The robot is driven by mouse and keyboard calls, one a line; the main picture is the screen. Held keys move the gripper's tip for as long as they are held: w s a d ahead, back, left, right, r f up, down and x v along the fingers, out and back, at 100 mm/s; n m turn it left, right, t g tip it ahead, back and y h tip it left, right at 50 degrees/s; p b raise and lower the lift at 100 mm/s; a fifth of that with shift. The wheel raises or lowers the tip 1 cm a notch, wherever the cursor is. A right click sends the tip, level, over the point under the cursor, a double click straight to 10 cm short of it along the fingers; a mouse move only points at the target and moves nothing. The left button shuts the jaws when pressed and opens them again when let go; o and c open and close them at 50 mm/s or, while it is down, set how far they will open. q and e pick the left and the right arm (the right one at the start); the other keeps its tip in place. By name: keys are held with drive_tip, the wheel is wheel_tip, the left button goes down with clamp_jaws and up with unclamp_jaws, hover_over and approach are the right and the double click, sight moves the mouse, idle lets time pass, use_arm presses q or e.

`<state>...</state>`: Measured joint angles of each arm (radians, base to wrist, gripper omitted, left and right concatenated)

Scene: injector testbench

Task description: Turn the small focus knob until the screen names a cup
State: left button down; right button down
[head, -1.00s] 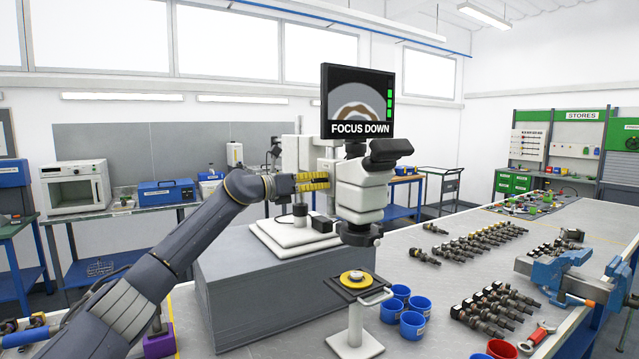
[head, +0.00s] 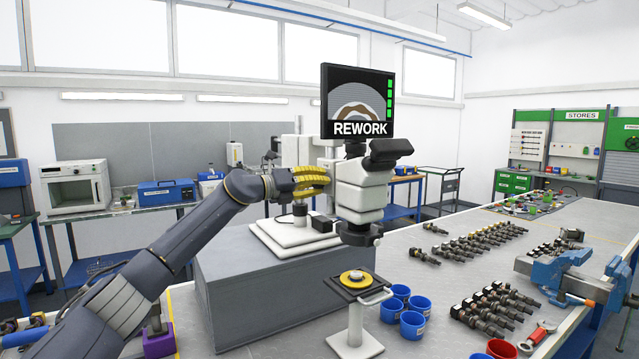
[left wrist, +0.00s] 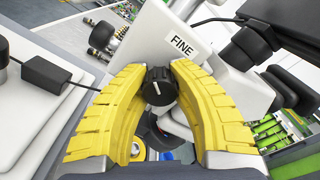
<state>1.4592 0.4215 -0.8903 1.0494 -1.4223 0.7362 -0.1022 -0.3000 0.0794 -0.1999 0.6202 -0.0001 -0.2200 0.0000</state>
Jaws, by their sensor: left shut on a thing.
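The screen (head: 358,102) above the microscope reads REWORK, with a ringed dome picture and a column of green bars at its right. The small black focus knob (left wrist: 159,86) has a white pointer line and sits below a FINE label (left wrist: 182,46) on the white microscope body (head: 362,190). My left gripper (left wrist: 160,88) has its yellow fingers shut on the knob, one on each side. It also shows in the head view (head: 318,180), left of the microscope, where the knob is hidden. My right gripper is not in view.
A small stand (head: 357,283) with a yellow-ringed part stands before the microscope. Several blue cups (head: 412,324) are beside it, and a red cup (head: 500,349) is at the front edge. Rows of injectors and a blue vise (head: 560,272) occupy the bench at right.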

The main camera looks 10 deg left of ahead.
use_arm(q)
drive_tip(key=c, duration=1)
unclamp_jaws()
drive_tip(key=v, duration=1.2)
idle(0.8)
